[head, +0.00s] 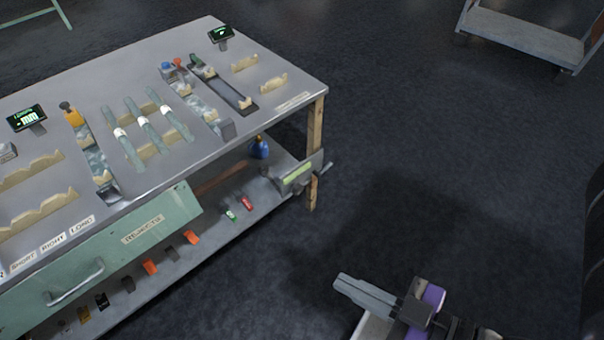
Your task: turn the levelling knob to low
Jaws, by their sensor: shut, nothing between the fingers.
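I cannot make out a knob marked as the levelling knob. A grey box with a pale green label (298,174) is fixed at the near right corner of the workbench, by its wooden leg. A small grey bar or handle (327,168) sticks out at its right side; its setting cannot be read. My gripper (340,283) is at the bottom right, over the dark floor, with its fingers pointing left. It is shut and empty, well apart from the bench and the box.
The grey workbench (270,60) carries glass tubes (137,120), wooden cradles (157,146) and two small displays (27,118). A green drawer (110,250) fronts it; a lower shelf (256,203) holds small coloured items. A trolley (525,35) stands top right. Floor between gripper and bench is clear.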

